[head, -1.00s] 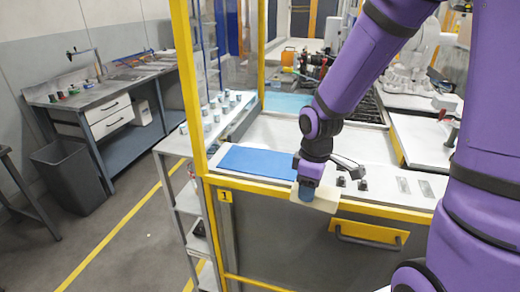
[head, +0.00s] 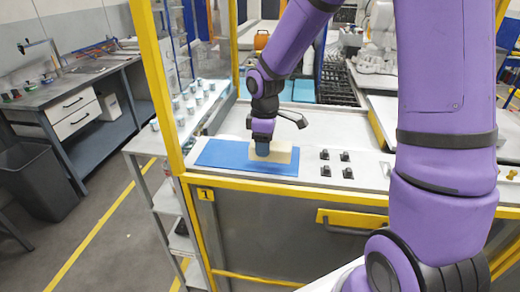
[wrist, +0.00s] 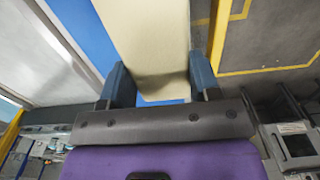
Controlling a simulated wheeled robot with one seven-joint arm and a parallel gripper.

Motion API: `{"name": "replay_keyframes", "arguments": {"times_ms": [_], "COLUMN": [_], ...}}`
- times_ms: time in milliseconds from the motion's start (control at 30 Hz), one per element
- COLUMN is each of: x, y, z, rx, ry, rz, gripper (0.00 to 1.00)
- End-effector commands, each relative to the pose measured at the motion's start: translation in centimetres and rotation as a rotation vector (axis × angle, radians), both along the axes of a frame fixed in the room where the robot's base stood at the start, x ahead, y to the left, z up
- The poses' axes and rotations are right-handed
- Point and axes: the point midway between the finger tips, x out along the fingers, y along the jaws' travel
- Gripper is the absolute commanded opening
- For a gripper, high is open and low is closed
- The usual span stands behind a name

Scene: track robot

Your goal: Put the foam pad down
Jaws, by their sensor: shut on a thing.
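The foam pad (head: 283,153) is a cream-coloured block at the right part of the blue mat (head: 222,157) on the bench top. My gripper (head: 263,149) is shut on the pad, with its fingers on either side of it. In the wrist view the pad (wrist: 150,40) runs up from between the two blue-grey fingers (wrist: 158,84), with the blue mat (wrist: 85,30) behind it. I cannot tell whether the pad touches the mat or is held just above it.
Several small black fixtures (head: 337,165) sit on the bench right of the mat. A yellow post (head: 157,80) stands at the left, near a shelf with several cups (head: 190,105). The bench's yellow front edge (head: 290,190) lies close in front of the mat.

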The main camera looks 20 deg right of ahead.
Motion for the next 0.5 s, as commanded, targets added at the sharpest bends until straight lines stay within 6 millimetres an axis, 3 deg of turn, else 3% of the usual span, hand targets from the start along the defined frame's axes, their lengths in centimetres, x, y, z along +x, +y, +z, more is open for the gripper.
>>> {"name": "replay_keyframes", "arguments": {"times_ms": [200,367,500], "x": [2.4,2.5,2.5], "y": [0.2,0.2,0.2], "z": [-0.2,-1.0,-2.9], "rx": [0.000,0.000,0.000], "ry": [0.000,0.002,0.004], "rz": [0.000,0.000,0.000], "gripper": [0.34,0.34,0.34]}}
